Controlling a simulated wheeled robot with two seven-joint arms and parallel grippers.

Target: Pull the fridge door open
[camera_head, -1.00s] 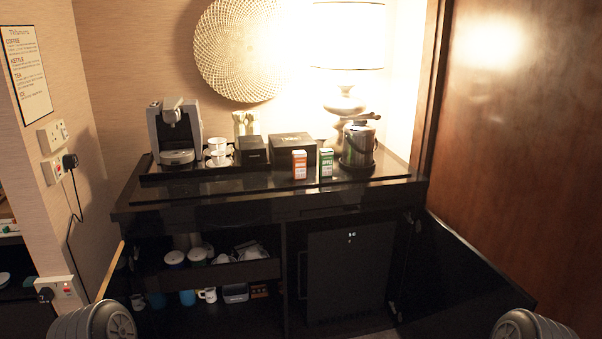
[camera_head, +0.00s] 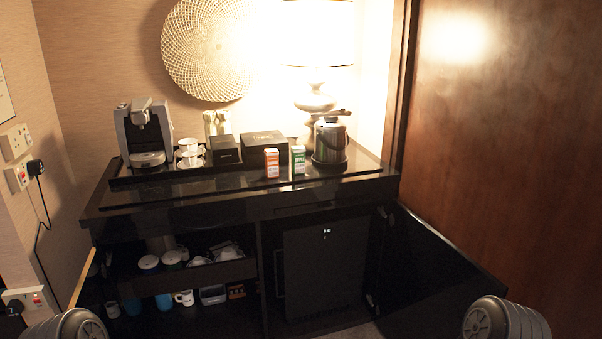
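The fridge door (camera_head: 325,265) is a dark, flat panel inside the right compartment of the black cabinet. It looks shut, with a small light mark near its top. A thin vertical handle (camera_head: 280,274) shows along its left side. Only rounded grey parts of my two arms show, at the bottom left and bottom right corners. Both are well apart from the fridge. Neither gripper's fingers are in the picture.
The black cabinet door (camera_head: 437,272) stands open to the right of the fridge. The left compartment has a drawer (camera_head: 195,278) with cups and a shelf of mugs below. A coffee machine (camera_head: 146,135), juice cartons (camera_head: 272,163) and an ice bucket (camera_head: 329,142) stand on top.

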